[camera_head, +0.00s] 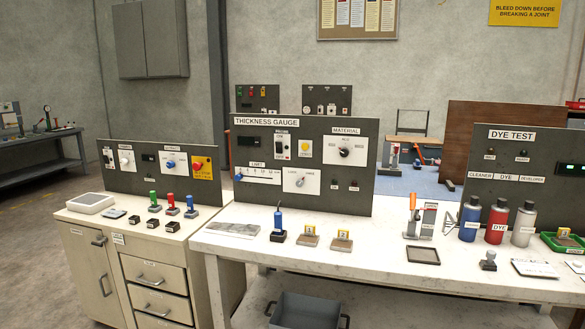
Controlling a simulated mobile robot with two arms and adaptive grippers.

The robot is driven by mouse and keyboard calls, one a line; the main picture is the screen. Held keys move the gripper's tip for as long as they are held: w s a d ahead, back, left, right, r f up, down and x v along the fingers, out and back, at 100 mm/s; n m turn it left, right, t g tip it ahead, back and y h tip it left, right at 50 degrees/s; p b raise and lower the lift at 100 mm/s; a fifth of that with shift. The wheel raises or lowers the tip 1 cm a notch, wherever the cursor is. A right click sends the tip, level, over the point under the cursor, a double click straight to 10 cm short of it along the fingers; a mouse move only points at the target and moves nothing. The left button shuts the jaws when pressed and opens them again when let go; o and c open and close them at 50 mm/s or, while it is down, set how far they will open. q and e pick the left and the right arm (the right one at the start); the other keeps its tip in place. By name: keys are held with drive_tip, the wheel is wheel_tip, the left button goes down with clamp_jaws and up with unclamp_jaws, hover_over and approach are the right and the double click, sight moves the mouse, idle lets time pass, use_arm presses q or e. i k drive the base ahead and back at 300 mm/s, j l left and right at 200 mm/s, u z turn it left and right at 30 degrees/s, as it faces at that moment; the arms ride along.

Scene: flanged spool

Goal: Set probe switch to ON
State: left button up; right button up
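The dark THICKNESS GAUGE panel (310,190) stands upright on the white bench in the middle of the view. At its upper left a white plate carries a small black rocker-type switch (279,147). A blue-handled probe-like tool (278,221) stands in a dark block in front of the panel. Neither of my grippers is in view.
The panel also has a yellow button (304,147), a MATERIAL knob (344,152) and a blue slider (239,177). Sample blocks (310,237) lie in front. A DYE TEST panel (528,187) with bottles stands right. Another control panel (140,178) stands left on a cabinet.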

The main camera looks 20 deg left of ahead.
sight(279, 144)
drive_tip(key=i+j+z, duration=0.45)
drive_tip(key=i+j, duration=0.8)
